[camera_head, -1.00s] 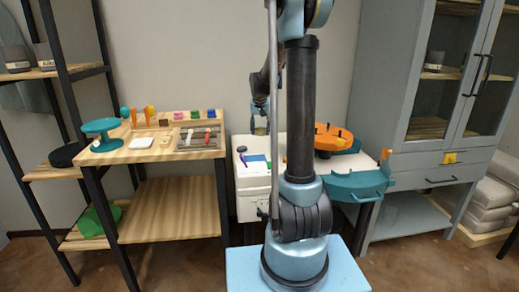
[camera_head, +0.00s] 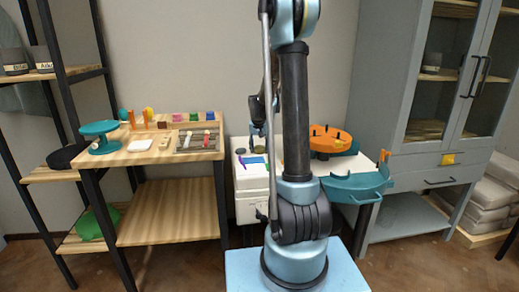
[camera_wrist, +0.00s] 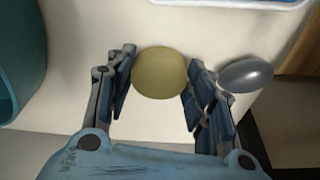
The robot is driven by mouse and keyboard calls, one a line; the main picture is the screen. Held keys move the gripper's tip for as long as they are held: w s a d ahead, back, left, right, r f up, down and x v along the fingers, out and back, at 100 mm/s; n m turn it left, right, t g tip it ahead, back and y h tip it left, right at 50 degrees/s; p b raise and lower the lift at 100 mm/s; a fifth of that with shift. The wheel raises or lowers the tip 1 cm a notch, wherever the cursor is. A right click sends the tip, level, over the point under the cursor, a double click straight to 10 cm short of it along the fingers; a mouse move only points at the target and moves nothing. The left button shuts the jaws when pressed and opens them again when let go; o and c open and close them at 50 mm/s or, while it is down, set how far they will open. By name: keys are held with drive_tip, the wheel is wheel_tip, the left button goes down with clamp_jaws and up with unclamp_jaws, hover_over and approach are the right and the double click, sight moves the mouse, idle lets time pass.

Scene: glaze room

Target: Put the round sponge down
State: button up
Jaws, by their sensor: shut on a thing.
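The round sponge (camera_wrist: 160,73) is pale yellow and sits between the fingers of my gripper (camera_wrist: 158,90) in the wrist view. The fingers are shut on its two sides. Behind it is a white surface; whether the sponge touches it I cannot tell. In the head view my gripper (camera_head: 257,143) is low over the white worktop (camera_head: 255,178), partly behind my own arm. The sponge is too small there to make out clearly.
A grey oval thing (camera_wrist: 246,75) lies just right of the right finger. A teal thing (camera_wrist: 18,55) stands at the left edge of the wrist view. An orange round stand (camera_head: 331,141) is on the worktop's right. A wooden table (camera_head: 150,158) with several small things stands left.

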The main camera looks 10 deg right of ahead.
drive_tip(key=o, duration=1)
drive_tip(key=shift+c, duration=0.2)
drive_tip(key=d+v, duration=0.1)
drive_tip(key=v, duration=1.1)
drive_tip(key=shift+n, duration=0.7)
drive_tip(key=s, duration=1.4)
drive_tip(key=s+r, duration=0.1)
drive_tip(key=s, duration=0.6)
drive_tip(key=s+f, duration=0.5)
drive_tip(key=s, duration=0.4)
drive_tip(key=s+f+n, duration=0.1)
drive_tip(key=s+f, duration=0.4)
drive_tip(key=s, duration=0.5)
drive_tip(key=shift+d+n+g+y, duration=0.15)
drive_tip(key=shift+n+g+y, duration=0.15)
drive_tip(key=shift+g+y, duration=0.1)
